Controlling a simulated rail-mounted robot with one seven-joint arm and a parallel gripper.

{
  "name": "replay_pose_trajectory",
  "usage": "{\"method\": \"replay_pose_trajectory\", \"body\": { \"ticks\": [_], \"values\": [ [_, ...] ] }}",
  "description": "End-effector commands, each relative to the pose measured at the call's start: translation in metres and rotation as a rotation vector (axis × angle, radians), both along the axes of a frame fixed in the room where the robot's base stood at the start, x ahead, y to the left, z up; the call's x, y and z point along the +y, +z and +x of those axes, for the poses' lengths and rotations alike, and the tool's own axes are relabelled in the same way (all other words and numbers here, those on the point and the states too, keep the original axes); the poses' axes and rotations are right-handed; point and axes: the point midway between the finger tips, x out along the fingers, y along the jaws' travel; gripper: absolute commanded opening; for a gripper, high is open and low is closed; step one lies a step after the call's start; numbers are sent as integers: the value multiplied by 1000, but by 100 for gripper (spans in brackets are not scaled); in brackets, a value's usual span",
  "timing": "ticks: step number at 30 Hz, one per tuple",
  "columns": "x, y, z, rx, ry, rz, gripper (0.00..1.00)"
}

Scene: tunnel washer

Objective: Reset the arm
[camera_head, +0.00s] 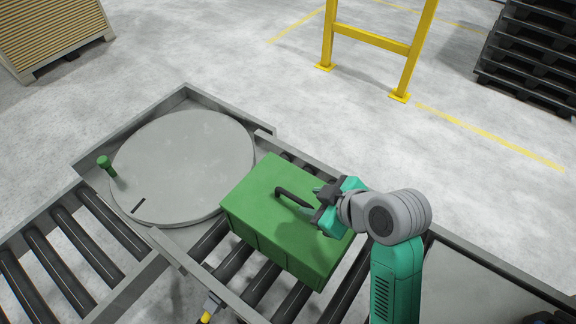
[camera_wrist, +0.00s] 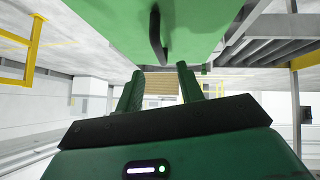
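My gripper (camera_head: 322,203) is over the right part of a green box (camera_head: 262,237), close to the right end of the box's black handle (camera_head: 291,197). In the wrist view, the two green fingers of my gripper (camera_wrist: 159,84) stand apart with nothing seen between them. The green box (camera_wrist: 205,30) fills the top of that view, with its dark handle (camera_wrist: 156,38) just past the fingertips. I cannot tell whether the fingers touch the handle.
The box sits on a roller conveyor (camera_head: 95,245). A round grey turntable plate (camera_head: 183,165) with a green knob (camera_head: 104,162) lies to its left. A yellow barrier (camera_head: 370,40), black pallets (camera_head: 530,55) and a slatted stack (camera_head: 50,30) stand on the floor behind.

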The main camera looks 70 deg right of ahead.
Motion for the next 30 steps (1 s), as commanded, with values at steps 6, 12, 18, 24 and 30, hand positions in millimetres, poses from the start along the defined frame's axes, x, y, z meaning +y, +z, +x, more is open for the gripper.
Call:
{"method": "replay_pose_trajectory", "body": {
  "ticks": [6,12,18,24,30],
  "values": [
    [0,0,0,0,0,0,38],
    [9,24,30,-56,12,-51,38],
    [77,136,137,-373,56,-198,38],
    [193,260,192,-789,147,-216,38],
    [305,360,183,-1169,257,-115,38]
  ]
}}
